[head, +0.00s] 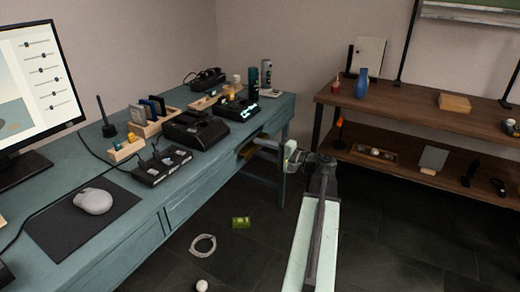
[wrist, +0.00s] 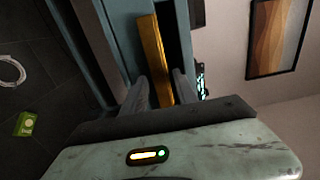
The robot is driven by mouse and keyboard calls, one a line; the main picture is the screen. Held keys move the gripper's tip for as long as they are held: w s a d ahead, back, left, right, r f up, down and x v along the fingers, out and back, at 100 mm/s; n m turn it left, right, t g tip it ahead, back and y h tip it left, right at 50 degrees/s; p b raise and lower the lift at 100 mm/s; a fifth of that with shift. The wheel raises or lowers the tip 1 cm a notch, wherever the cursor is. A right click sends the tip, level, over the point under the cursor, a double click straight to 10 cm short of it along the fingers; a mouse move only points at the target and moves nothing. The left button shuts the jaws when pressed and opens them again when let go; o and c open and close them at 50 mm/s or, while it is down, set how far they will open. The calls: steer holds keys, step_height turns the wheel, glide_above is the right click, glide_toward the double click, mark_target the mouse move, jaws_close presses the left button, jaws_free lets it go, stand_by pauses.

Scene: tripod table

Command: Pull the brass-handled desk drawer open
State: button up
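The blue-green desk (head: 215,165) runs along the left wall in the head view. Under its far end is a brass-coloured piece (head: 247,152), small and partly hidden there. In the wrist view it is a long brass bar (wrist: 152,50), with a dark gap beside it along the desk front (wrist: 120,35). My gripper (head: 272,145) is at that end of the desk. In the wrist view my gripper (wrist: 160,88) has its two fingers apart, one on each side of the bar. I see no firm contact with the bar.
The desk top holds a monitor (head: 35,85), a mouse (head: 93,201) and dark docks (head: 195,130). A green box (head: 241,223) and a coiled white cable (head: 203,245) lie on the dark floor. A wooden shelf unit (head: 415,100) stands at the right.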

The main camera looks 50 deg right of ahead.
jaws_close()
steer(key=shift+s+a, duration=0.1)
steer(key=shift+a, duration=0.05)
stand_by(1.0)
